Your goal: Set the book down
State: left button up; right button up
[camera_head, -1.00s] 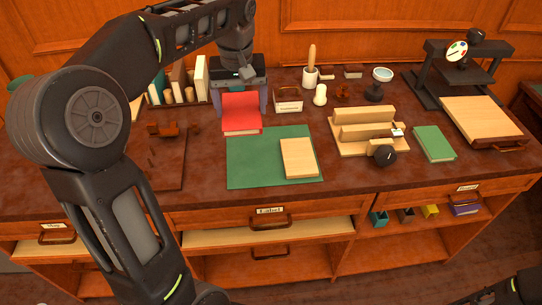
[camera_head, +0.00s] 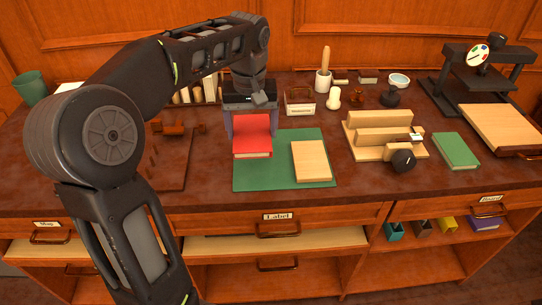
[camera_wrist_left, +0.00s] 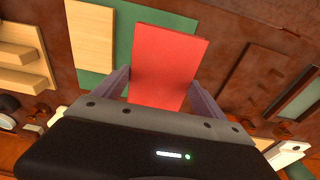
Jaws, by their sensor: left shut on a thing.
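My left gripper (camera_head: 251,124) is shut on a red book (camera_head: 252,137), with one finger on each side of it. The book also shows in the left wrist view (camera_wrist_left: 168,66) between the two fingers. In the head view the book overlaps the upper left part of a green mat (camera_head: 285,181) on the desk. I cannot tell whether it touches the mat. A pale wooden block or book (camera_head: 312,161) lies on the right half of the mat. My right gripper is not in view.
A wooden stand with a dark knob (camera_head: 385,135) is right of the mat, then a green book (camera_head: 456,151). A black press (camera_head: 480,80) stands at the far right. A row of books, a wooden-handled tool in a cup (camera_head: 323,75) and small jars are behind.

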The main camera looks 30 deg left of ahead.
aim_at(252, 135)
pick_arm(q)
notch_tip(252, 135, down, 6)
jog(key=shift+r, duration=0.25)
jog(key=shift+f, duration=0.1)
jog(key=shift+f, duration=1.75)
jog(key=shift+f, duration=0.2)
jog(key=o, duration=1.4)
jog(key=r, duration=0.8)
jog(key=s+d+r, duration=0.1)
jog(key=r, duration=0.3)
jog(key=shift+s+r, duration=0.1)
jog(key=shift+r, duration=0.05)
